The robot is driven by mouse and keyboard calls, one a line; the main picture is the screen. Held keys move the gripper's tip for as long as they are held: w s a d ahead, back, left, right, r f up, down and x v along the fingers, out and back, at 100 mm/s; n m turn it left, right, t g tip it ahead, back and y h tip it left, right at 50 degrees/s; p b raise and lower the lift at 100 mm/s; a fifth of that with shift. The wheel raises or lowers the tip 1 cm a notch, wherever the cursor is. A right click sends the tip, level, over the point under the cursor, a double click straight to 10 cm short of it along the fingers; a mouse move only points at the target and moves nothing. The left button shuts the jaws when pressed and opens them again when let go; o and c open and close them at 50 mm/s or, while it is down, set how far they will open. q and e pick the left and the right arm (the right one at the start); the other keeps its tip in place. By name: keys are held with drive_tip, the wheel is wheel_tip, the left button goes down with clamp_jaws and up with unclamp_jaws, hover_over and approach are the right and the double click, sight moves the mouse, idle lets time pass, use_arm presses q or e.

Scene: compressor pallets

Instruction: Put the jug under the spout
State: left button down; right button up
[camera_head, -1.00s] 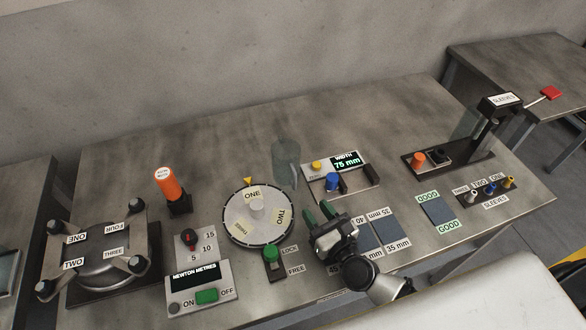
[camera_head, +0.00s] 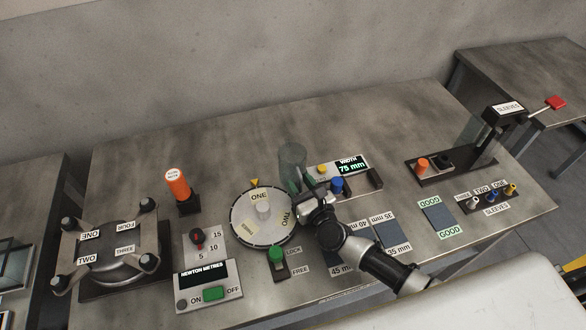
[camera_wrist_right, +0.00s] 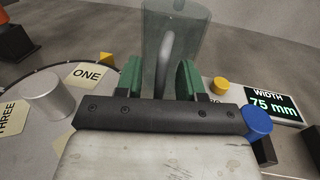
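The jug is a clear grey-green cylinder (camera_head: 292,157) standing upright on the table behind the round dial. It also shows in the right wrist view (camera_wrist_right: 188,22), with its curved handle facing my gripper. My right gripper (camera_head: 301,185) is at the near side of the jug. In the right wrist view, its green fingers (camera_wrist_right: 158,80) are apart, with the handle between them and gaps on both sides. My left gripper is out of view.
The dial (camera_head: 240,231) lies left of my right gripper. The width gauge (camera_head: 357,167) with its blue knob (camera_head: 337,185) is close on the right. A black base (camera_head: 448,166) carries an orange knob (camera_head: 421,164). The table's back is clear.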

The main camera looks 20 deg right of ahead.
drive_tip(key=shift+c, duration=0.3)
clamp_jaws()
drive_tip(key=shift+r, duration=0.15)
